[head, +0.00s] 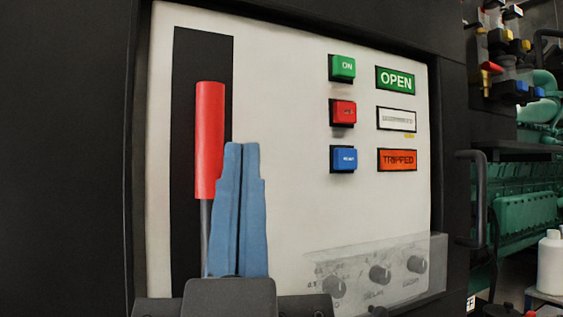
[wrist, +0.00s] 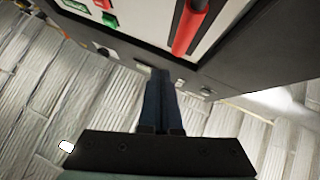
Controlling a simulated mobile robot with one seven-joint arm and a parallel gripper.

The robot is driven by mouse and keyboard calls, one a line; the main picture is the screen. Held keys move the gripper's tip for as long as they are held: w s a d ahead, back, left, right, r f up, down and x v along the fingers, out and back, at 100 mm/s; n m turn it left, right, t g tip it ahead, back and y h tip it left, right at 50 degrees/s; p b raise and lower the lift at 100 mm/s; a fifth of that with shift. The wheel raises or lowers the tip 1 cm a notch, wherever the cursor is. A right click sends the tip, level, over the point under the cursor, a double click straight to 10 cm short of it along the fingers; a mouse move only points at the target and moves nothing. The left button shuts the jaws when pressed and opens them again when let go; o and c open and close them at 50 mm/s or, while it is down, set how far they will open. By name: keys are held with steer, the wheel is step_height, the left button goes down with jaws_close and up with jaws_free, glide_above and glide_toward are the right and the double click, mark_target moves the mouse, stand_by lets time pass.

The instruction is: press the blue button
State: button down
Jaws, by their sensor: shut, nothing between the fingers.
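The blue button (head: 344,159) is the lowest of three square buttons on the white panel (head: 280,110) in the head view. The red button (head: 343,112) and the green button (head: 343,67) are above it. My gripper (head: 241,146) has its blue fingers shut together with nothing between them. It is left of the blue button and apart from it, in front of the lower part of the red-handled lever (head: 209,140). In the wrist view the fingers (wrist: 163,72) point towards the panel's edge. The blue button cannot be made out there.
Labels OPEN (head: 395,80) and TRIPPED (head: 397,160) are right of the buttons. A clear cover (head: 400,250) over several knobs juts out below. A black door handle (head: 480,200) is at the right. Green machinery and a white bottle (head: 551,262) stand beyond.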

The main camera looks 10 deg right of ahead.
steer(key=n+g+h+p, duration=0.5)
steer(key=g+h+p, duration=0.4)
steer(key=p, duration=2.3)
glide_toward(346, 159)
steer(key=s+d+r+g, duration=0.15)
steer(key=s+d, duration=0.25)
steer(key=d, duration=0.4)
steer(key=shift+w+r+y, duration=0.15)
steer(key=shift+r+y, duration=0.15)
steer(key=shift+y, duration=0.1)
steer(key=shift+w+a+b, duration=0.35)
steer(key=shift+w+a, duration=0.15)
steer(key=shift+w, duration=0.9)
steer(key=shift+w+a+b, duration=0.35)
steer(key=shift+w+a, duration=0.15)
steer(key=shift+w, duration=0.85)
steer(key=shift+w+a+b, duration=0.35)
steer(key=shift+w+a, duration=0.15)
steer(key=shift+w, duration=0.9)
steer(key=shift+w, duration=0.1)
steer(key=shift+w+a, duration=0.1)
steer(key=shift+w, duration=0.2)
